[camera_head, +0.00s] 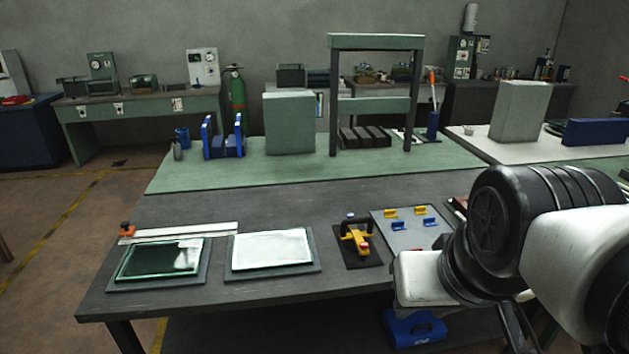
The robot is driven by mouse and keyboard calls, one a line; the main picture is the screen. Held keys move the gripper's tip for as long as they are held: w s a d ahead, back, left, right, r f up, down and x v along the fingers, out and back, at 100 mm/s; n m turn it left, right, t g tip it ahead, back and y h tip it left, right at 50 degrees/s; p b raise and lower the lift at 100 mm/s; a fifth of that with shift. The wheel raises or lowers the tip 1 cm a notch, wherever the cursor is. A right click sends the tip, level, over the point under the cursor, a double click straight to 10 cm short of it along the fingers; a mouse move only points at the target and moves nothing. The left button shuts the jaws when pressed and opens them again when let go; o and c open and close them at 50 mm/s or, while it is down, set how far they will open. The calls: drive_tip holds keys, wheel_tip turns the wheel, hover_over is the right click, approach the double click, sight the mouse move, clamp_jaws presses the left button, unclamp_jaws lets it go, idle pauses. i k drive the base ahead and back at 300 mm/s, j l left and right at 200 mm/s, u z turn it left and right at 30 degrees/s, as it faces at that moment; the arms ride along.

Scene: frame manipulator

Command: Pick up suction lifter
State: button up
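The suction lifter (356,239) appears to be the small yellow tool with black and red parts. It rests on a dark square pad (369,262) near the middle of the dark workbench (200,304). My arm (500,228), with black and white links, fills the lower right of the view. It is to the right of the lifter and apart from it in the picture. I cannot make out my gripper's fingertips. The lifter stands free, with nothing seen holding it.
A dark-framed glass pane (158,259) and a pale panel (271,249) lie left of the lifter. A white strip (185,233) lies behind the glass. A grey board (409,230) with yellow and blue clips is close on the lifter's right. A green-topped bench (300,170) stands behind.

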sight(351, 241)
drive_tip(key=i+l+u, duration=0.15)
drive_tip(key=i+l, duration=0.2)
drive_tip(key=i, duration=0.25)
drive_tip(key=i+l+u, duration=0.15)
drive_tip(key=i+l, duration=0.3)
drive_tip(key=i, duration=0.15)
drive_tip(key=i+j, duration=0.1)
